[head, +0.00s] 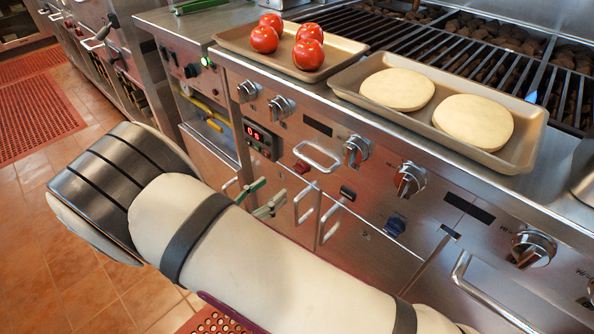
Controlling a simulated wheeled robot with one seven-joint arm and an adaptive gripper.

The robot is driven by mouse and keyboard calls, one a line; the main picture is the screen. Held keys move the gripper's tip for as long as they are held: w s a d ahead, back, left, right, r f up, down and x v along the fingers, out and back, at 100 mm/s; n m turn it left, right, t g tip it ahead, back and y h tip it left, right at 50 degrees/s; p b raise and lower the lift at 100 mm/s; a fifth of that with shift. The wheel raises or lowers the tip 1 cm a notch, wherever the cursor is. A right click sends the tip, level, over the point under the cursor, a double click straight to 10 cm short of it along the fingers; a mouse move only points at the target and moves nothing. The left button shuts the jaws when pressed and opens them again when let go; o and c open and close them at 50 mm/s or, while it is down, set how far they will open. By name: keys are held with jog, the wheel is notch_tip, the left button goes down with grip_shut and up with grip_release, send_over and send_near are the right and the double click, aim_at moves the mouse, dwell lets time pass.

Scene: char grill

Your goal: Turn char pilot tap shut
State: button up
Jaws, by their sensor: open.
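I cannot tell for certain which fitting is the char pilot tap. A yellow pipe or lever (203,107) sits in an open recess at the left of the steel front, with a small yellow piece (215,125) below it. Farther right on the front are two green handles (251,188), a small red fitting (301,166) and a blue fitting (395,225). My white arm crosses the foreground and hides part of the lower front. My gripper is not in view.
Several round knobs (356,151) line the grill's sloped front. Trays with tomatoes (264,38) and pale dough rounds (397,89) rest on the ledge. A small blue glow (532,97) shows at the grate. Door handles (305,205) stick out below. Tiled floor (45,240) is open at left.

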aim_at(297, 171)
jog(key=b+x, duration=0.1)
jog(key=x, duration=0.8)
jog(key=shift+w+d, duration=0.25)
jog(key=shift+w, duration=0.05)
jog(key=c, duration=1.2)
